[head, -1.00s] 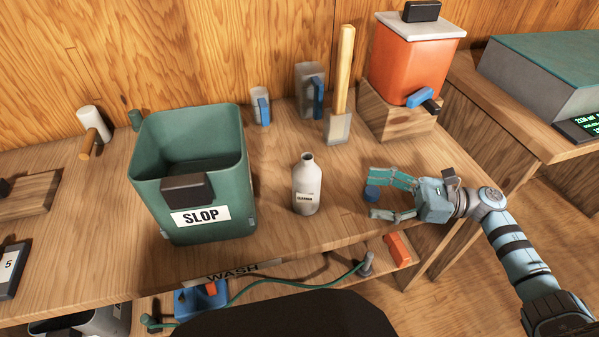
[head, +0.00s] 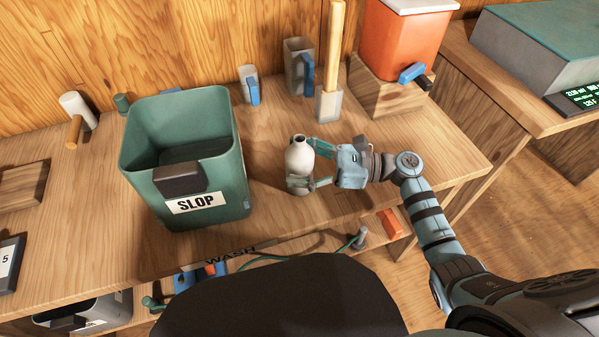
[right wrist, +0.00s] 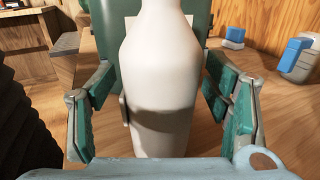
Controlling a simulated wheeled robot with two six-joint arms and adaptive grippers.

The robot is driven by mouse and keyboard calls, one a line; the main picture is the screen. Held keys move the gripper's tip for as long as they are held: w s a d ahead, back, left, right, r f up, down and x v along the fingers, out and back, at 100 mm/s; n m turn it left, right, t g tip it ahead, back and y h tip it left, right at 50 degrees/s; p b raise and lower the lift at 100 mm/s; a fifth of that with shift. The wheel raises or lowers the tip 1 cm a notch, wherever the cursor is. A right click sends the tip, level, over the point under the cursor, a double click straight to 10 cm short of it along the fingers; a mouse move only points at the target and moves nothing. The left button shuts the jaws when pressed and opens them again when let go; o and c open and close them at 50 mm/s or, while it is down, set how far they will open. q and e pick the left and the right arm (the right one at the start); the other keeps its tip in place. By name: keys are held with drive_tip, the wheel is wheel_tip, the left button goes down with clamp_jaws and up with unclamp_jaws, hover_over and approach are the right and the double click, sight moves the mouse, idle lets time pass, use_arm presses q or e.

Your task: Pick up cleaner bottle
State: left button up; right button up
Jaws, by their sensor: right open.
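The cleaner bottle (head: 299,157) is a white-grey bottle with a dark open neck, standing upright on the wooden bench right of the slop bin. My right gripper (head: 317,164) reaches it from the right, with one finger on the far side and one on the near side. In the right wrist view the bottle (right wrist: 160,75) stands between the two open green-padded fingers (right wrist: 163,118), with gaps visible on both sides. The fingers partly hide the bottle's lower body in the head view. My left gripper is not in view.
The green slop bin (head: 243,185) stands close left of the bottle. Behind are a small cup (head: 246,84), a grey jug (head: 296,66) and a wooden-handled tool (head: 333,60). An orange dispenser (head: 398,40) sits on a wooden block at back right. The bench's front edge is close.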

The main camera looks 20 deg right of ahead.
drive_tip(key=shift+d, duration=0.1)
drive_tip(key=c, duration=1.4)
drive_tip(key=shift+r, duration=0.1)
